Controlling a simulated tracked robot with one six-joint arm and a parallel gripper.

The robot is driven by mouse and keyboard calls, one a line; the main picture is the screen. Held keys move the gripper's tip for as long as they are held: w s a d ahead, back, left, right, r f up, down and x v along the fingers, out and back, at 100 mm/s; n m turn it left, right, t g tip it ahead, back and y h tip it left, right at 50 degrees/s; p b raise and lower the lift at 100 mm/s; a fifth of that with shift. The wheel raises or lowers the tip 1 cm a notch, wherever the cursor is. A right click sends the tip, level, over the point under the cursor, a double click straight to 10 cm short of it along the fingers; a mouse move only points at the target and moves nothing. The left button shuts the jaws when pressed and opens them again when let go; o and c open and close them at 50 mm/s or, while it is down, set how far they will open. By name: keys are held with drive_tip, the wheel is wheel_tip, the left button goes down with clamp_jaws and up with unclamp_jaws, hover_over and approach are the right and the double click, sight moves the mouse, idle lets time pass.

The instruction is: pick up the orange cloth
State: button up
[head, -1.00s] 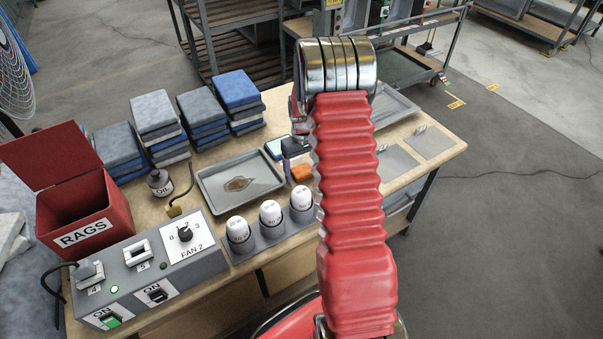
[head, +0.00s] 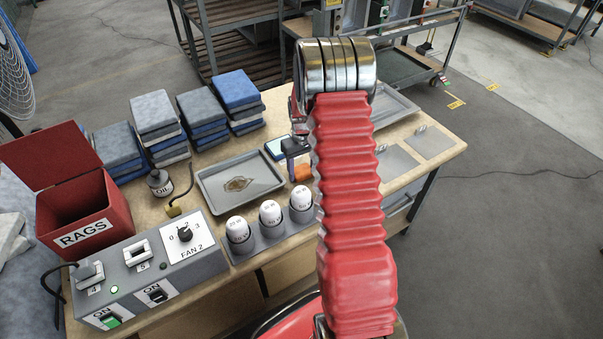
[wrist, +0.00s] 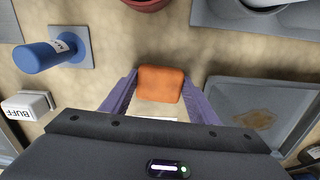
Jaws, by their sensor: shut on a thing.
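The orange cloth (head: 301,173) is a small folded block at the worktable's middle, partly hidden by my gripper and arm in the head view. In the wrist view the cloth (wrist: 160,84) lies between the two purple fingers of my gripper (wrist: 161,92). My gripper (head: 295,160) points down over the cloth and is shut on it. I cannot tell whether the cloth is clear of the tabletop.
A grey tray (head: 212,182) with a brown stain is close by on the left. Three white-topped containers (head: 270,213) stand in front. A red RAGS bin (head: 115,205) and stacks of folded cloths (head: 153,110) are farther left. The wrist view shows a blue cylinder (wrist: 40,56) at left.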

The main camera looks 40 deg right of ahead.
sight(302, 171)
drive_tip(key=c, duration=0.4)
drive_tip(key=shift+o, duration=0.2)
wheel_tip(302, 171, up, 10)
idle(0.4)
drive_tip(key=o, duration=0.5)
drive_tip(key=shift+c, duration=0.2)
drive_tip(key=c, duration=0.4)
drive_tip(key=shift+o, duration=0.2)
drive_tip(key=a+r, duration=0.3)
drive_tip(key=a, duration=1)
drive_tip(key=w+a+r+n, duration=0.1)
drive_tip(key=a+r, duration=0.2)
drive_tip(key=a, duration=1.1)
drive_tip(key=shift+w+n, duration=0.25)
drive_tip(key=shift+n, duration=0.05)
